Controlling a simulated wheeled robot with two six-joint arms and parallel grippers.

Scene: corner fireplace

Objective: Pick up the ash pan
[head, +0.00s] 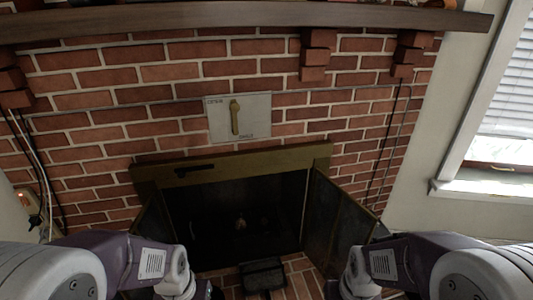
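A dark, box-like pan (263,274), which looks like the ash pan, sits low on the brick hearth in front of the firebox opening. It is near the bottom edge of the head view, between my two arms. My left arm comes in at the lower left and my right arm at the lower right. Both arms bend down out of the picture, so neither gripper's fingers show. Nothing is seen touching the pan. Its inside and finer details are too dark to make out.
The firebox (240,215) is open and dark, with small pale shapes inside. Its right door (338,222) swings outward beside my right arm; the left door (153,232) is also open. A plate with a brass lever (235,117) is above. A wooden mantel (250,15) overhangs the brick wall.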

